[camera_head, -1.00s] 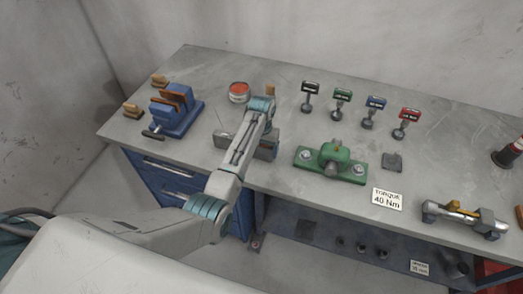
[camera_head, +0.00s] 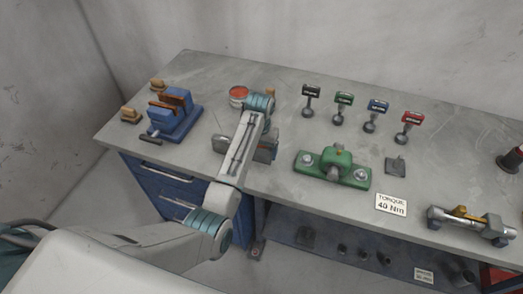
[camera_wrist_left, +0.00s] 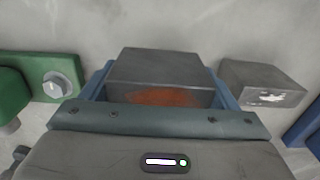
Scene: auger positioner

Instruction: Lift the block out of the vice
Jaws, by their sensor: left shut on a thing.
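The blue vice (camera_head: 181,121) with brown jaw faces stands at the left of the bench in the head view. I see no grey block between its jaws. My left gripper (camera_head: 262,140) is right of the vice, mostly hidden behind my forearm. In the left wrist view its blue fingers are shut on a dark grey block (camera_wrist_left: 160,66) with a rusty orange face. That block partly shows beside my forearm in the head view (camera_head: 265,153). Whether it touches the bench I cannot tell. My right gripper is out of view.
A second grey block (camera_wrist_left: 262,82) lies close beside the held one. The green fixture (camera_head: 333,170) stands to the right in the head view. A red-topped tin (camera_head: 238,95) is behind, and small brown blocks (camera_head: 130,115) sit near the vice.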

